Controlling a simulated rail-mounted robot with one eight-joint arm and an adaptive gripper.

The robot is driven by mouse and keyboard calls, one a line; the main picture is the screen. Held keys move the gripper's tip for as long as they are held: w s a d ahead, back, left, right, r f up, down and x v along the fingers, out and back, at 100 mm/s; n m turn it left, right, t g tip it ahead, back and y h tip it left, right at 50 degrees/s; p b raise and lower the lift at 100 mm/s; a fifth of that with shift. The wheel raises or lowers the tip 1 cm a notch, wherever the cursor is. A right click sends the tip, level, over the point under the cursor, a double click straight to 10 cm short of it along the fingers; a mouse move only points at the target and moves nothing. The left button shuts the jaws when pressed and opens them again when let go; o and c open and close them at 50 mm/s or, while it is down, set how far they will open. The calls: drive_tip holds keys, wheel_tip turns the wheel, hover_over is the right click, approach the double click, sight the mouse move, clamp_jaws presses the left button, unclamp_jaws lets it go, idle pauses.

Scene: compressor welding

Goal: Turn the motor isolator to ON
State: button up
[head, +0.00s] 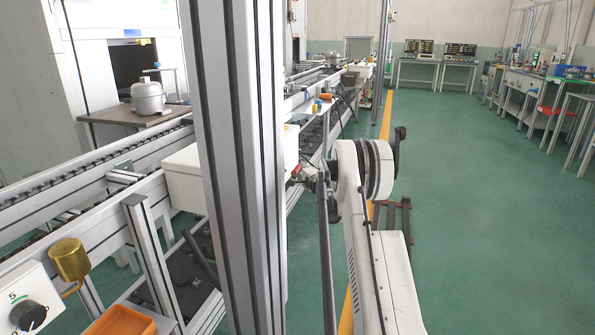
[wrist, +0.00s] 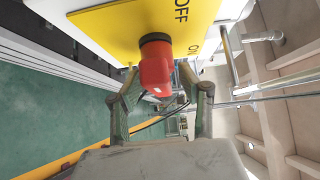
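The motor isolator shows in the wrist view as a red handle (wrist: 156,68) on a black collar, standing out from a yellow plate (wrist: 112,25). The plate is marked OFF near the top and ON lower right. I cannot tell which mark the handle points to. My gripper (wrist: 158,74) has its two fingers apart, one on each side of the handle, with visible gaps between. In the head view, a small red part (head: 296,170) shows beside the column, close to the end of my arm. My fingers are hard to make out there.
A white box (head: 190,178) sits by the conveyor rail (head: 90,205), partly behind the aluminium post (head: 240,150). The green floor on the right is largely clear.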

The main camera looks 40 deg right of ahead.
drive_tip(key=c, duration=0.9)
